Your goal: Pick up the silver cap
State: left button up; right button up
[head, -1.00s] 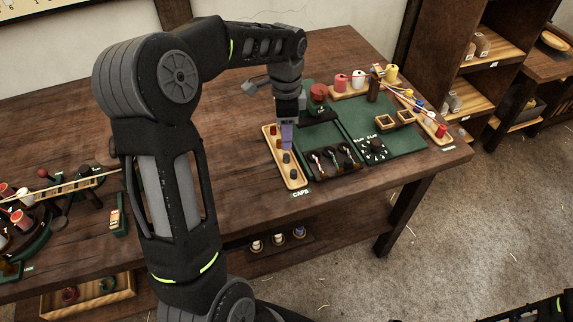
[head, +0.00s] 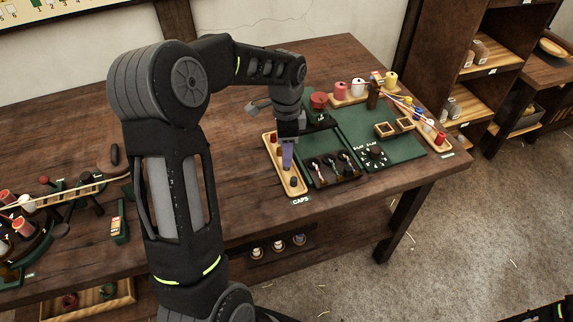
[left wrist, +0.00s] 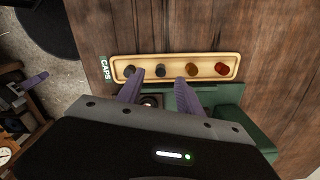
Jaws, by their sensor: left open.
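The caps stand in a row in a pale wooden tray (left wrist: 208,58) labelled CAPS, also in the head view (head: 301,192). The left wrist view shows a dark grey cap (left wrist: 129,71), a grey cap (left wrist: 160,70), a brown-gold cap (left wrist: 191,70) and a red cap (left wrist: 222,69). The grey one looks most like the silver cap, but its shade is dim. My left gripper (left wrist: 159,77) is open, its purple fingers on either side of the grey cap's line. In the head view, the left gripper (head: 288,156) hides the middle of the tray. My right gripper is not in view.
Right of the tray is a dark holder (head: 334,168) with several small parts. A green mat (head: 405,150) with square wooden frames lies beyond it. Spools (head: 340,90) stand at the back.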

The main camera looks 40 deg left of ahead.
pick_arm(q)
notch_tip(320, 180, down, 4)
jog(key=shift+w+f+p, duration=0.1)
jog(key=shift+p, duration=0.2)
dwell(0.4)
grip_shut()
dwell(0.4)
